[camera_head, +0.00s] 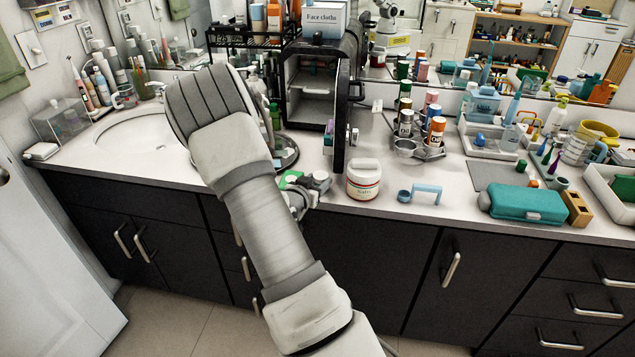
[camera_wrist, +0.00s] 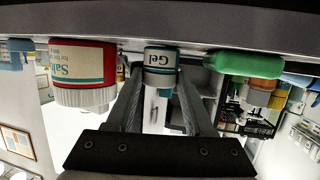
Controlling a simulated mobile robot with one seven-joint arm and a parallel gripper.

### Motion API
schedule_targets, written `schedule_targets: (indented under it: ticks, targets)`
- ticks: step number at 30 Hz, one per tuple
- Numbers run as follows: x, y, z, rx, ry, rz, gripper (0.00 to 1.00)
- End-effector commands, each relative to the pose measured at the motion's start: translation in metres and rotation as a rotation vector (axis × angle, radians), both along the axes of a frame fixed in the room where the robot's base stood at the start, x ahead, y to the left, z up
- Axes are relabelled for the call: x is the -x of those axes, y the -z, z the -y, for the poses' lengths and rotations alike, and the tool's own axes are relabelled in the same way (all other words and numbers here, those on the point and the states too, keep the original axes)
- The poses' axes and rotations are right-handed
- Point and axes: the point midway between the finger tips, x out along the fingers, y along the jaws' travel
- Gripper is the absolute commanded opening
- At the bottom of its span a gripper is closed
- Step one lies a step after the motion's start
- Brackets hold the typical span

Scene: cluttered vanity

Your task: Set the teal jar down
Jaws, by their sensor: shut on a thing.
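The teal jar (camera_wrist: 161,60) is a small pot with a white "Gel" label and teal bands. It shows upside down in the wrist view, between the tips of my two fingers. My gripper (camera_wrist: 160,92) is shut on it. The jar's base is close to the counter surface; I cannot tell whether it touches. In the head view my gripper (camera_head: 302,192) is at the counter's front edge, and it and my arm largely hide the jar.
A white salve jar (camera_head: 363,180) with a red band stands just right of my gripper; it also shows in the wrist view (camera_wrist: 82,75). A green tube (camera_wrist: 245,64) lies on the other side. An open cabinet door (camera_head: 342,118) stands behind. A blue holder (camera_head: 426,190) is farther right.

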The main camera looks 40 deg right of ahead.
Motion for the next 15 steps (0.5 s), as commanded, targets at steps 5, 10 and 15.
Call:
schedule_targets:
  ticks: [5, 10, 15]
  targets:
    - [-0.0003, -0.0009, 0.0004, 0.001, 0.001, 0.003, 0.0]
    - [-0.0003, 0.0039, 0.0002, 0.001, -0.001, 0.002, 0.0]
    - [-0.0002, 0.0021, 0.0002, 0.001, -0.001, 0.002, 0.82]
